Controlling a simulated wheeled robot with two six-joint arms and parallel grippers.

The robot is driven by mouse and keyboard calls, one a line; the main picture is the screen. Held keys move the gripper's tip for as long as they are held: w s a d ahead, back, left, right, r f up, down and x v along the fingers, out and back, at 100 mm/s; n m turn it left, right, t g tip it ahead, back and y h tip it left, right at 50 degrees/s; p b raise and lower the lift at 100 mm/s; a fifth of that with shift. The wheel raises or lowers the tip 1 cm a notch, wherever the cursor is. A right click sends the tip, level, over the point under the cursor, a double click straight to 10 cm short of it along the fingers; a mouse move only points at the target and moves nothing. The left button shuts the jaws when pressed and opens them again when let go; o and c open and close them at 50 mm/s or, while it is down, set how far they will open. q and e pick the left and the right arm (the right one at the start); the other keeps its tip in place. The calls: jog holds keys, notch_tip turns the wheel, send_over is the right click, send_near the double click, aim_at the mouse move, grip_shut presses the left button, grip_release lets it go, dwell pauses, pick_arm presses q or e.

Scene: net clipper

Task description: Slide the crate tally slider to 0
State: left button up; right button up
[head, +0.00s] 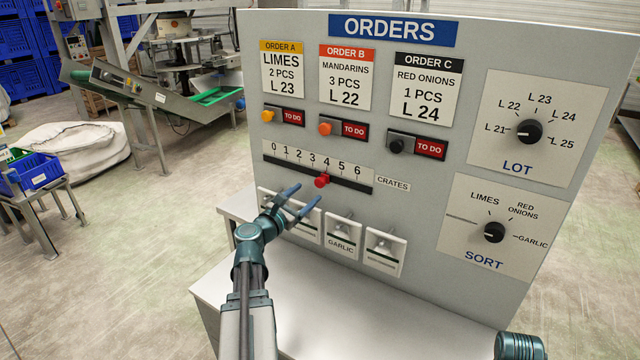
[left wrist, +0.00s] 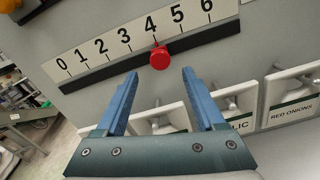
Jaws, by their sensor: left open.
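The crate tally slider has a red knob (head: 322,181) on a black track under a scale marked 0 to 6, with a CRATES label at its right. The knob stands at about 4. In the left wrist view the red knob (left wrist: 160,58) is just beyond the fingertips, between their lines, below the 4. My left gripper (head: 303,200) is open and empty, just below and left of the knob in the head view. It also shows in the left wrist view (left wrist: 160,76), with its blue fingers apart and not touching the knob.
Below the scale are several switch plates (head: 342,237), partly hidden by my left gripper. Order buttons (head: 325,129) sit above. The LOT dial (head: 529,131) and SORT dial (head: 494,232) are at the right. A pale ledge (head: 330,305) juts out below.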

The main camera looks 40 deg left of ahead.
aim_at(318, 184)
pick_arm(q)
jog(key=w, duration=0.8)
jog(key=shift+a, duration=0.4)
jog(key=shift+c, duration=0.3)
grip_shut()
dwell(0.6)
